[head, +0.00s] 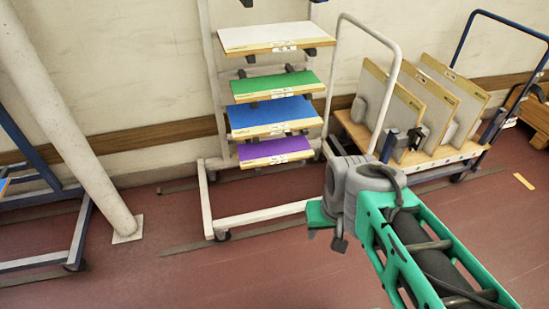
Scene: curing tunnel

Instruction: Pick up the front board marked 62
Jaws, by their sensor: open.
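Several upright pale boards with wooden edges stand on the wooden cart (440,158). The leftmost board (391,103) is nearest to me. A middle board (436,100) and a right board (462,88) stand behind it. Small labels show on their edges, but I cannot read a 62 on any. My gripper (326,237) is at the end of my green and grey arm, left of and below the cart in the picture. Its dark fingers are small, apart and empty. It touches no board. My arm hides part of the cart's lower left corner.
A white rack left of the cart holds a white board (275,36), a green board (277,84), a blue board (270,113) and a purple board (274,147). A slanted white post (70,125) and a blue frame (78,230) stand at left. The red floor in front is clear.

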